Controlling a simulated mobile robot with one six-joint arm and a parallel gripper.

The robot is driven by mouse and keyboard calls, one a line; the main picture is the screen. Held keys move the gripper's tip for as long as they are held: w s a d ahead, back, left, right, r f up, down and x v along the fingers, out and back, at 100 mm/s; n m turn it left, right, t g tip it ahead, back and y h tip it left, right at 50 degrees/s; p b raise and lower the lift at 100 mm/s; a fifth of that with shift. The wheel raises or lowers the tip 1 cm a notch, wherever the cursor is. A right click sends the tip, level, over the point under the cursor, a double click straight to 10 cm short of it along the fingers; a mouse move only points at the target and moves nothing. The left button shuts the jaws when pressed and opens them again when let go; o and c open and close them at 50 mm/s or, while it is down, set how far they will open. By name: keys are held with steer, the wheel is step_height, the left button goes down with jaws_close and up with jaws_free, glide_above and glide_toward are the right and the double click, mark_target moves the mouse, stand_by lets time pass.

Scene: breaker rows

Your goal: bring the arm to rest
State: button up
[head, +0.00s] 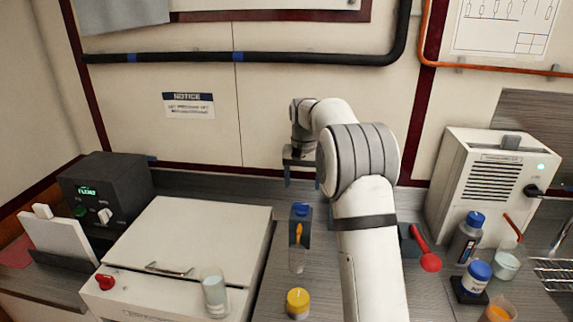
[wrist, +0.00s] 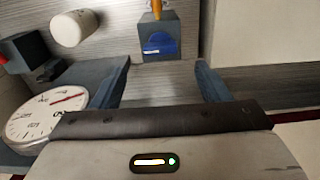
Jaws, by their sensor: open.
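My gripper (head: 302,178) hangs above the far side of the grey counter (head: 262,297), near the back wall, with its fingers pointing down. In the wrist view my gripper (wrist: 162,80) shows its two blue-grey fingers spread well apart, with nothing between them. My arm reaches up from the front and bends over toward the wall. A dark holder with a blue part and an orange item (head: 300,228) stands nearer than the gripper; the holder also shows past the fingers in the wrist view (wrist: 158,40).
A white lidded machine (head: 185,243) with a glass (head: 214,290) on it stands left. A yellow-capped jar (head: 298,303) is in front. A red ladle (head: 428,258), blue-capped bottles (head: 467,240) and a white unit (head: 487,180) are right. A round dial (wrist: 45,115) is beside the fingers.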

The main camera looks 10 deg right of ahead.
steer(key=s+a+r+n+t, duration=0.1)
steer(key=s+r, duration=0.3)
steer(key=s, duration=0.6)
steer(key=s+a+r+n+t, duration=0.1)
steer(key=s+r, duration=0.3)
steer(key=s, duration=0.6)
steer(key=s+f+n, duration=0.1)
steer(key=s+f, duration=0.2)
steer(key=s, duration=0.6)
steer(key=s+f+t, duration=0.1)
steer(key=s+f, duration=0.2)
steer(key=s, duration=0.7)
steer(key=shift+a+n, duration=0.4)
steer(key=shift+a, duration=0.05)
steer(key=shift+c, duration=0.4)
